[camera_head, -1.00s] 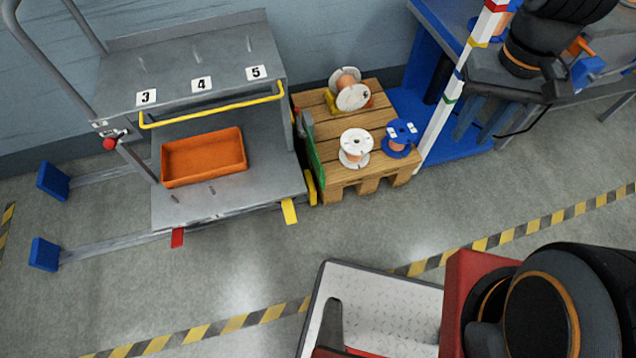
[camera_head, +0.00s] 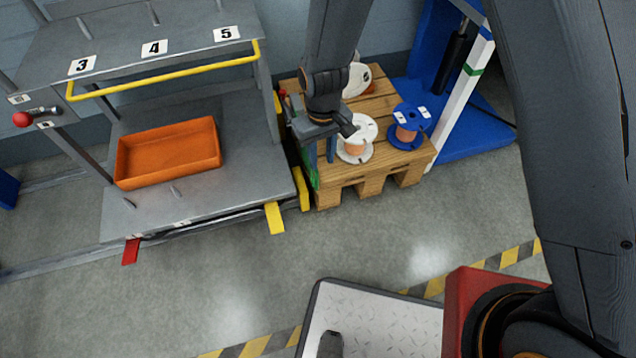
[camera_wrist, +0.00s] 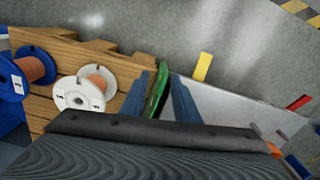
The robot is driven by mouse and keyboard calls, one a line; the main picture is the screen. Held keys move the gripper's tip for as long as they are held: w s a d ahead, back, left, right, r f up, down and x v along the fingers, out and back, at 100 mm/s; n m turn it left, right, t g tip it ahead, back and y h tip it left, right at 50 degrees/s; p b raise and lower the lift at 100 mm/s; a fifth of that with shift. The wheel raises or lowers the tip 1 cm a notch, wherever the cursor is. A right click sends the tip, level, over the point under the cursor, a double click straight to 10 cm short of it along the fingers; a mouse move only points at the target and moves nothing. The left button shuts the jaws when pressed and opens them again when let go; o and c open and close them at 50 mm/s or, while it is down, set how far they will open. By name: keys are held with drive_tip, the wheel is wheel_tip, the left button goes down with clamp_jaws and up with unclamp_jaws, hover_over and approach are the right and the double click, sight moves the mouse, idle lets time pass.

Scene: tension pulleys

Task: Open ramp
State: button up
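The ramp looks to be the green upright panel (camera_wrist: 158,90) between the cart and the wooden pallet. In the head view only part of the green panel (camera_head: 312,172) shows, since my gripper and wrist cover its upper part. My gripper (camera_head: 330,150) points down at the panel. In the wrist view the two blue fingers of my gripper (camera_wrist: 160,92) are apart, one on each side of the green panel. I cannot see whether they touch it. The grey cart (camera_head: 235,185) stands to the left, with a yellow tab (camera_head: 275,217) at its near edge.
White and blue spools (camera_head: 408,128) stand on the pallet (camera_head: 350,178), close to my gripper. An orange bin (camera_head: 168,153) sits on the cart's lower deck, under a yellow rail (camera_head: 165,72).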

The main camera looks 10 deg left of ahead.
sight(316, 173)
drive_tip(key=shift+s+a+f+b, duration=0.1)
drive_tip(key=shift+a+f, duration=0.1)
drive_tip(key=shift+f, duration=0.2)
drive_tip(key=shift+w+a+f+b, duration=0.1)
drive_tip(key=shift+a+f, duration=0.15)
drive_tip(key=shift+f, duration=0.2)
drive_tip(key=shift+s+a+f+b, duration=0.1)
drive_tip(key=shift+a+f, duration=0.1)
drive_tip(key=shift+f, duration=0.2)
wheel_tip(316, 173, down, 8)
drive_tip(key=shift+r+b, duration=0.25)
drive_tip(key=shift+b, duration=0.95)
clamp_jaws()
